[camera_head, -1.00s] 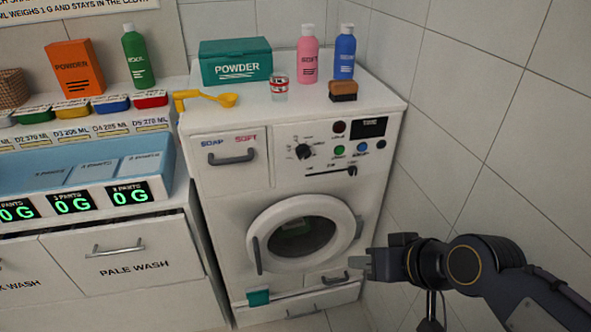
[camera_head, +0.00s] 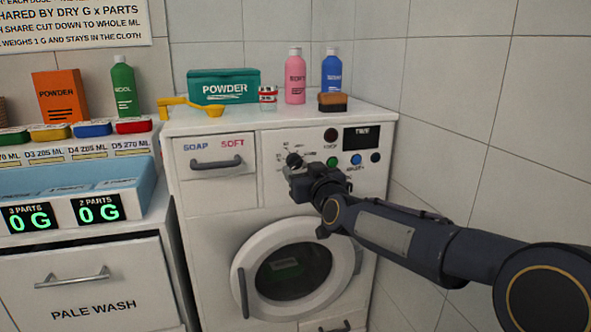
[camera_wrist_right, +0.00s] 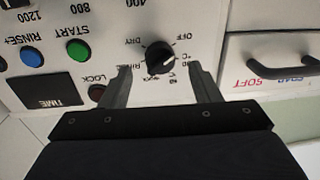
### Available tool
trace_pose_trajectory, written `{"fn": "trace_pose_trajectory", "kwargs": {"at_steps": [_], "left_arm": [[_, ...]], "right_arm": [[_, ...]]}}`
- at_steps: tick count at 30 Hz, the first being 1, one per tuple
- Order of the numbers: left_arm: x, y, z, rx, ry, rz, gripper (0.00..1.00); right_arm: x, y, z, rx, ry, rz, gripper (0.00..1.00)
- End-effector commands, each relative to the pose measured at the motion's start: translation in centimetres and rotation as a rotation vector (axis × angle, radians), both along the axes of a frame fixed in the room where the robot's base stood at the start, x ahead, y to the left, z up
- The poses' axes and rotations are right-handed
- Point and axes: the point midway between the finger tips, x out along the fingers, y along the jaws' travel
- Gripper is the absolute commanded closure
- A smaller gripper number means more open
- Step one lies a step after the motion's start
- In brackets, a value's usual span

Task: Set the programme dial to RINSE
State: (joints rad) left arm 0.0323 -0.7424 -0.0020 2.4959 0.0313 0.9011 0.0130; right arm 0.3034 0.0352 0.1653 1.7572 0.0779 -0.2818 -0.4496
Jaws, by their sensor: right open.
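The programme dial (camera_head: 293,160) is a black knob with a pale pointer line on the washing machine's white front panel. In the right wrist view the dial (camera_wrist_right: 159,57) sits between and just beyond the fingertips of my right gripper (camera_wrist_right: 158,72). The fingers are apart and hold nothing. The labels around the dial appear upside down; OFF, DRY and RINSE can be made out, and its pointer is toward the side where OFF and temperature marks are. In the head view my right gripper (camera_head: 292,176) is at the panel just below the dial. My left gripper is out of view.
The detergent drawer handle (camera_head: 216,163) is left of the dial. Bottles and a powder box (camera_head: 223,88) stand on top.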

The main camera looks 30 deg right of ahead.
Motion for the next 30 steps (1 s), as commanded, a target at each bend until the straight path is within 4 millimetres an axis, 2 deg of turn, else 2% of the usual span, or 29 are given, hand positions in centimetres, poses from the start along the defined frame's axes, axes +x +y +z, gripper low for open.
{"fn": "trace_pose_trajectory", "kwargs": {"at_steps": [3,7,17,27,30], "left_arm": [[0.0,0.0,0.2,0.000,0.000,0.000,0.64],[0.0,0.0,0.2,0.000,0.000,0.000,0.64],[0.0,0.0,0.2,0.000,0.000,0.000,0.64],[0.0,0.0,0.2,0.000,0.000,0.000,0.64],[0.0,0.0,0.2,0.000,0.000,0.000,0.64]], "right_arm": [[1.8,-0.3,0.0,0.001,0.002,0.001,0.43],[2.9,-0.5,0.0,0.001,0.002,0.001,0.43],[3.3,-0.5,-0.1,0.001,0.001,0.001,0.43],[3.3,-0.5,-0.1,0.000,0.002,0.001,0.87],[3.3,-0.5,-0.1,0.002,0.001,0.001,0.87]]}}
